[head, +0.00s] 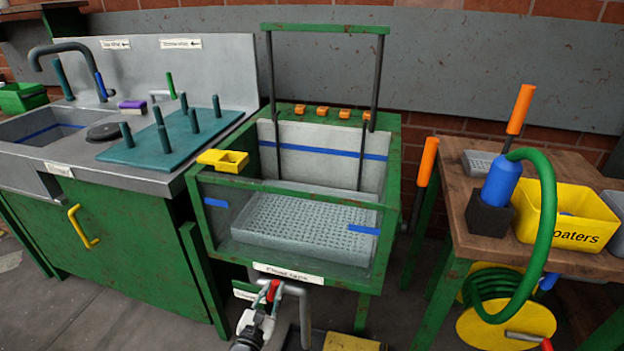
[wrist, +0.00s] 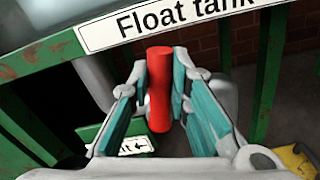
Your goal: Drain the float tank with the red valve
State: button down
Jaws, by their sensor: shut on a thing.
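The float tank (head: 390,195) is a green-framed tank in the middle of the head view, with blue stripes on its walls and a perforated grey tray inside. Its "Float tank" label (wrist: 170,22) spans the top of the wrist view. The red valve handle (wrist: 159,90) stands upright between the fingers of my gripper (wrist: 160,105) in the wrist view. My gripper is shut on the handle. In the head view the red handle (head: 273,290) shows below the tank's front label, beside a grey pipe (head: 304,310).
A sink bench (head: 130,250) with a teal peg board (head: 180,145) stands at left. At right a wooden table (head: 460,205) holds a yellow "Floaters" bin (head: 570,205) and a blue nozzle (head: 501,182). A green hose (head: 545,210) hangs to a yellow reel (head: 510,325).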

jog(key=shift+a+n, duration=0.35)
jog(key=shift+n, duration=0.05)
jog(key=shift+w, duration=0.1)
jog(key=shift+w+a+n+b, duration=0.1)
jog(key=shift+a+n+b, duration=0.3)
jog(key=shift+n, duration=0.3)
jog(key=shift+w+a+n+b, duration=0.1)
jog(key=shift+a+n+b, duration=0.2)
jog(key=shift+n, duration=0.4)
jog(key=c, duration=1.2)
grip_release()
jog(key=shift+d+r, duration=0.1)
jog(key=p+v, duration=0.1)
jog(key=v, duration=0.7)
jog(key=shift+d, duration=0.1)
